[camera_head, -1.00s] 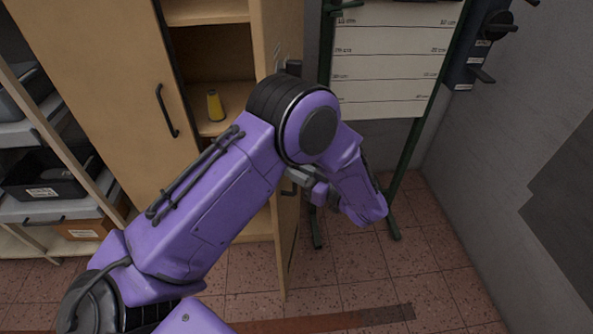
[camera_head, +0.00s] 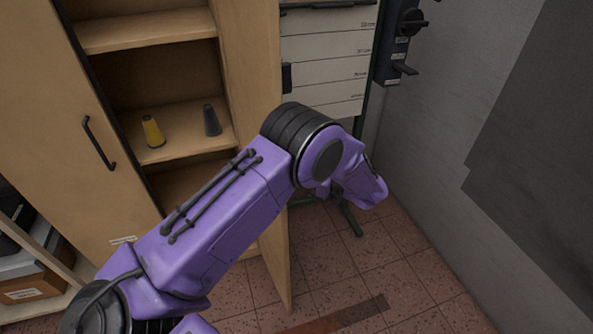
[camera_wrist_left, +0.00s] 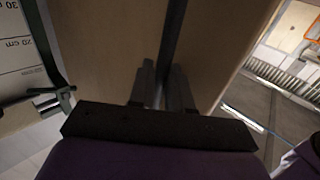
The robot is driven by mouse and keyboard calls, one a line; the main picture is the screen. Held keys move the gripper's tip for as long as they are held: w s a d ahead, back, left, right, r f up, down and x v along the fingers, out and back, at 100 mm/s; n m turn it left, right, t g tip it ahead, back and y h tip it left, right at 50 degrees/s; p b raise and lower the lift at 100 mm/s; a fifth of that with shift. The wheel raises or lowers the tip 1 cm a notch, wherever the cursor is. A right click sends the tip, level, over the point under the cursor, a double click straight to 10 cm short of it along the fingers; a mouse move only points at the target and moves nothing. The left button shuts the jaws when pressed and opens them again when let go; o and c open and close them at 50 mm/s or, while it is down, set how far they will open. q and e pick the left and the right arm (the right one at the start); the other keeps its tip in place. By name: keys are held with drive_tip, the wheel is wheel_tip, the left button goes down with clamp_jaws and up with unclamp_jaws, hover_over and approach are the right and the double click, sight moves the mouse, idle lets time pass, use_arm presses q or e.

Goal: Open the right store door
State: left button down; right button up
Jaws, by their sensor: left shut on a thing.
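The right store door (camera_head: 262,75) stands swung out from the wooden cabinet, and its inner face and edge show in the head view. The gripper is shut on this bar, which seems to be the right door's handle. In the head view my own arm hides the left fingers. My right gripper is not in view.
The left store door (camera_head: 75,100) is closed, with a dark handle (camera_head: 98,143). A white chart board (camera_head: 330,60) stands behind the door. Tiled floor (camera_head: 400,265) is free at right.

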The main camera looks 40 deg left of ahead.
use_arm(q)
drive_tip(key=shift+w+a+r, duration=0.15)
drive_tip(key=shift+a+r, duration=0.05)
drive_tip(key=shift+r, duration=0.05)
drive_tip(key=c, duration=1.2)
unclamp_jaws()
drive_tip(key=b+v, duration=0.3)
drive_tip(key=v, duration=0.7)
drive_tip(key=shift+f, duration=0.15)
